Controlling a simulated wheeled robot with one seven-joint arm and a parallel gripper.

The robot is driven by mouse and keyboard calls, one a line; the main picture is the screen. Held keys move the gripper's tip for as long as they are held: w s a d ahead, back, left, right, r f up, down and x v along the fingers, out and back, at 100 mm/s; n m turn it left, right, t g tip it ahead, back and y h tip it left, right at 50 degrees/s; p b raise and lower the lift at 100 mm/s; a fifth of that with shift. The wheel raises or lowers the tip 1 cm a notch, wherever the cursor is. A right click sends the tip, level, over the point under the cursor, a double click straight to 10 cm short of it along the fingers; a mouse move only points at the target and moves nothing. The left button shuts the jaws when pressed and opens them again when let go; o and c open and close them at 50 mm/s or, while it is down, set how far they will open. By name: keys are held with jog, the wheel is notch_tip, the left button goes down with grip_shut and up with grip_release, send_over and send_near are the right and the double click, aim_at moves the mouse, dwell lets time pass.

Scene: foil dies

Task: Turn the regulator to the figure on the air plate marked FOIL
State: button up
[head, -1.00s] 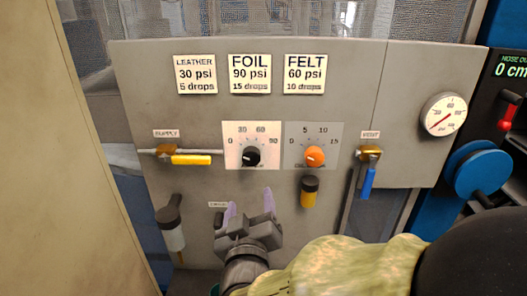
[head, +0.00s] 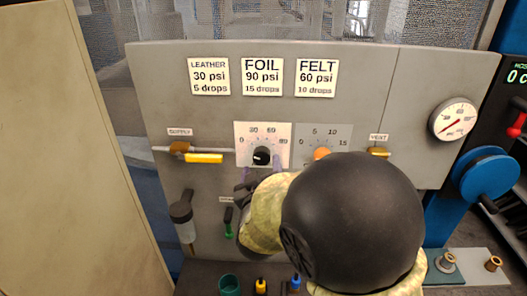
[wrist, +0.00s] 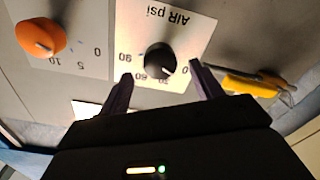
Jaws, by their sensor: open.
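The black regulator knob (head: 262,155) sits on the white air dial plate (head: 242,130), scaled 0, 30, 60, 90. The knob also shows in the wrist view (wrist: 159,60), upside down, its pale mark toward the low end, between 0 and 30. The FOIL plate (head: 262,77) above reads 90 psi, 15 drops. My gripper (wrist: 163,85) is open, with one finger on each side below the knob in the head view. I cannot tell whether the fingers touch it. My arm hides much of the gripper (head: 262,172) in the head view.
The yellow supply lever (head: 204,158) is close on the left. A round gauge (head: 454,119) with a red needle is at right.

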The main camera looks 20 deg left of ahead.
aim_at(262, 160)
jog(key=p+x, duration=0.1)
jog(key=x, duration=0.4)
jog(key=shift+p, duration=0.35)
jog(key=c, duration=1)
